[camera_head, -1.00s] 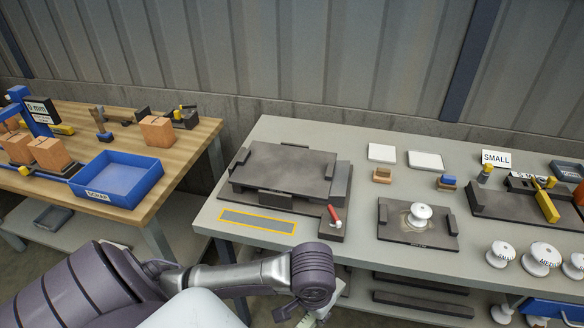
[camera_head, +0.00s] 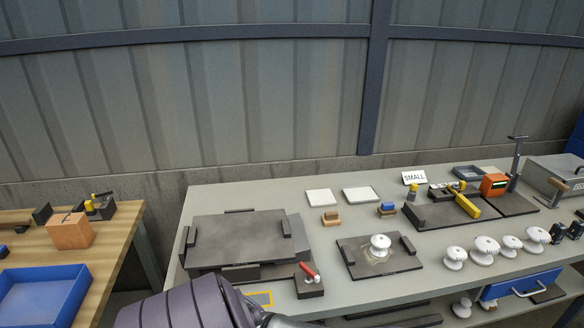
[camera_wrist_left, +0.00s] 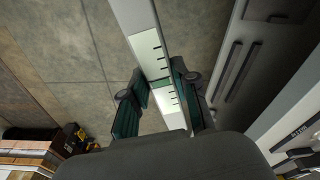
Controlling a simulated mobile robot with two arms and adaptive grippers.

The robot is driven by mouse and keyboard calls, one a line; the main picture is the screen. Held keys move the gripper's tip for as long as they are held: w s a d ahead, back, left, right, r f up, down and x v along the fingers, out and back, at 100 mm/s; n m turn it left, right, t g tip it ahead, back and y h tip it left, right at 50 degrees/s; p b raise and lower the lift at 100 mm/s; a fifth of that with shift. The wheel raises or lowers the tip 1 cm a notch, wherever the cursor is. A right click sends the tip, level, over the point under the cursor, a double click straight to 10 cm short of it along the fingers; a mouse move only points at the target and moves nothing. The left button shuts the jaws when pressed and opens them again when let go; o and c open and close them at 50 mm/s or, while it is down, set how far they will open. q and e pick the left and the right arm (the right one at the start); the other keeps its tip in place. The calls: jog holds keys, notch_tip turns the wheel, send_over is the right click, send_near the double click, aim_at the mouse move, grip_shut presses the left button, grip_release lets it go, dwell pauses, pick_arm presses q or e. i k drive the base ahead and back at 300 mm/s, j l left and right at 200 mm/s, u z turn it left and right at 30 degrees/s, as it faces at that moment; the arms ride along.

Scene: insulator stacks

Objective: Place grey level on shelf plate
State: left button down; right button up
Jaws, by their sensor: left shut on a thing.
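In the left wrist view, my left gripper (camera_wrist_left: 160,88) is shut on a long pale grey bar with dark tick marks, which I take as the grey level (camera_wrist_left: 147,48). The bar runs from the top edge down between the two green-padded fingers, over a tiled floor. In the head view my left arm shows at the bottom, and the gripper and the level are out of sight. A dark bar-like plate shows on the lower shelf (camera_head: 398,318) under the grey table; I cannot tell if it is the shelf plate. My right gripper is in neither view.
The grey table (camera_head: 240,193) carries a large dark plate (camera_head: 235,238), a red-handled block (camera_head: 309,283), a white insulator (camera_head: 380,246) on a dark plate and several more at right. A wooden table with a blue tray (camera_head: 45,298) stands at left.

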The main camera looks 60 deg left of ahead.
aim_at(240, 243)
jog(key=k+j+z, duration=0.2)
jog(key=z, duration=0.2)
jog(key=k+z, duration=0.35)
jog(key=k+j+u, duration=0.15)
jog(key=k+u, duration=0.35)
jog(key=k+j+u, duration=0.25)
jog(key=u, duration=0.2)
